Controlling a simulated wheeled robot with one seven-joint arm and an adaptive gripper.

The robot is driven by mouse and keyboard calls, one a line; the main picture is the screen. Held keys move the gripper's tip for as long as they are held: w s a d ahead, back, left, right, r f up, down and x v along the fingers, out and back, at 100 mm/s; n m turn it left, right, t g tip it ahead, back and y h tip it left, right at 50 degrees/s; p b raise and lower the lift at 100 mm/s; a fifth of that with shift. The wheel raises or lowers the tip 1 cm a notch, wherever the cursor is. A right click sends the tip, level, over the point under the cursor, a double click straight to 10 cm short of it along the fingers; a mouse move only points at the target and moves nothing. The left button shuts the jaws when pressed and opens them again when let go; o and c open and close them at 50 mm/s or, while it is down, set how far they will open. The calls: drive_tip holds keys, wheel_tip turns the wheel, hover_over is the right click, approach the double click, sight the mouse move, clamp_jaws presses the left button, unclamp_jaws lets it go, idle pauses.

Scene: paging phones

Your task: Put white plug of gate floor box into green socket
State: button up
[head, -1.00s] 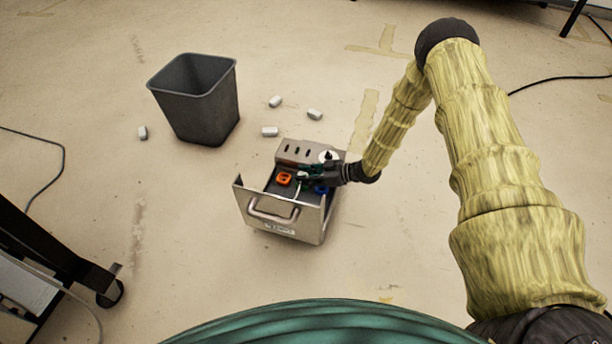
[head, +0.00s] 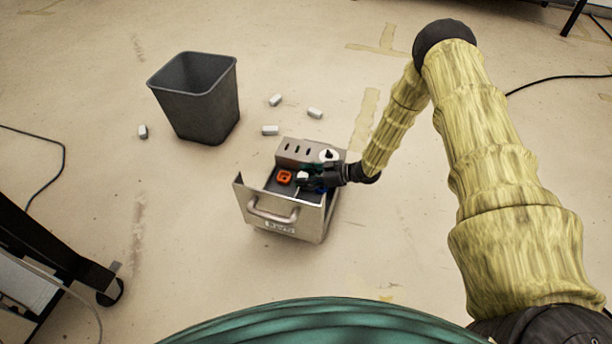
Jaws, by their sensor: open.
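The gate floor box (head: 285,228) is an open metal box on the floor, with a front handle and a slotted back panel. Inside it are an orange socket (head: 284,177) and a blue part (head: 320,189), partly hidden. My gripper (head: 305,178) is open and reaches into the box from the right. A small white piece (head: 302,175), which looks like the white plug, lies at its fingertips. Whether it touches the fingers or sits in a socket I cannot tell. The green socket is not clearly visible; the gripper covers that area. A white round part (head: 328,155) is behind the gripper.
A dark grey waste bin (head: 200,105) stands behind and left of the box. Several small white blocks (head: 270,130) lie on the floor around it. A black wheeled stand (head: 60,255) is at the lower left. The floor in front of the box is clear.

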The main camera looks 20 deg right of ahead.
drive_tip(key=shift+w+d, duration=0.15)
drive_tip(key=v, duration=1.1)
drive_tip(key=shift+s+d+r, duration=0.15)
drive_tip(key=shift+s+d, duration=0.05)
drive_tip(key=shift+d, duration=0.05)
drive_tip(key=shift+s+d, duration=0.1)
